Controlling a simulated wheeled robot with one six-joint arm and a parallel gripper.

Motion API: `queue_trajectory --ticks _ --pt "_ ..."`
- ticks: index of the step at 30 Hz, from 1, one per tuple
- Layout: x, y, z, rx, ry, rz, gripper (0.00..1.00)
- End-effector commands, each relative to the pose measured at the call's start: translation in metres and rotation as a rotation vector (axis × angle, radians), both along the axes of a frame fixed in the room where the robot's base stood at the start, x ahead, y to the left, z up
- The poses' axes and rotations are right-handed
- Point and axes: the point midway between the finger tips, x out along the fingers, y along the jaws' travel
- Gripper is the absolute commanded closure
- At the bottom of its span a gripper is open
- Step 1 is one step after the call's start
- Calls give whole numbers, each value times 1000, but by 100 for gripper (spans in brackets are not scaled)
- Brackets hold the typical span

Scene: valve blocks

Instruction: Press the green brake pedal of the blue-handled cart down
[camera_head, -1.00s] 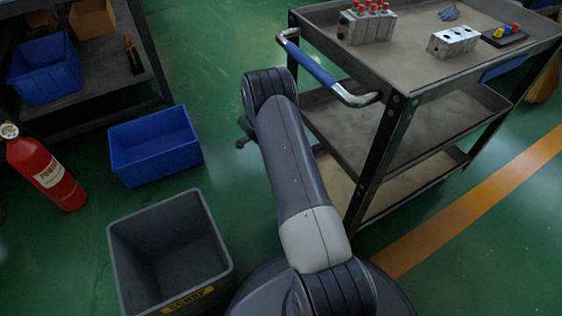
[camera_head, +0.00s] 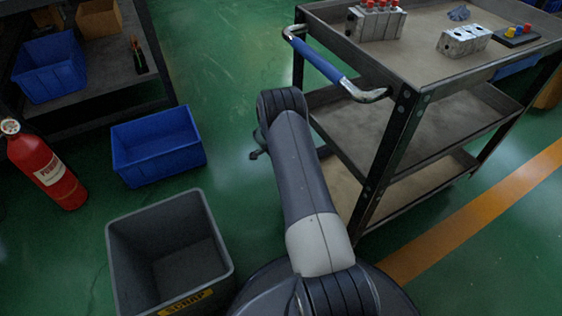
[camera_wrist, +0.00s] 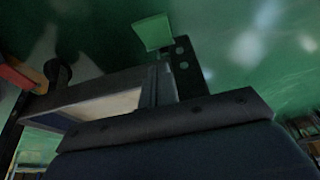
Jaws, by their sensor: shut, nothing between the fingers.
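The cart's blue handle (camera_head: 318,60) is on its left end in the head view. The green brake pedal (camera_wrist: 153,33) shows in the wrist view as a small flat plate beside a dark cart leg with holes (camera_wrist: 187,72). In the head view my arm covers the pedal. My gripper (camera_wrist: 163,74) seems to be the dark, narrow shape at the centre of the wrist view. It is shut and empty, below the pedal in the picture. I see no clear contact between them; the gap is hard to judge.
A grey scrap bin (camera_head: 120,235) and a blue crate (camera_head: 158,160) stand on the floor left of my arm. A red extinguisher (camera_head: 45,170) is farther left. The cart's shelves (camera_head: 345,125) rise close to my arm's right side. Green floor is clear behind the arm.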

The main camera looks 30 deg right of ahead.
Motion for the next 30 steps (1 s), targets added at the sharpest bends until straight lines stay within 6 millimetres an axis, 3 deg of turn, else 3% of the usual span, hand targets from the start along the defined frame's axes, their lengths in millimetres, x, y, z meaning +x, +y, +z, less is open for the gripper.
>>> queue_trajectory --ticks 1,3,9,30 --pt "0 -4 -15 0 1 -1 100" --pt "0 -4 -27 0 2 2 100" --pt "0 7 -47 0 0 1 100" --pt "1 12 -54 0 -1 1 100"
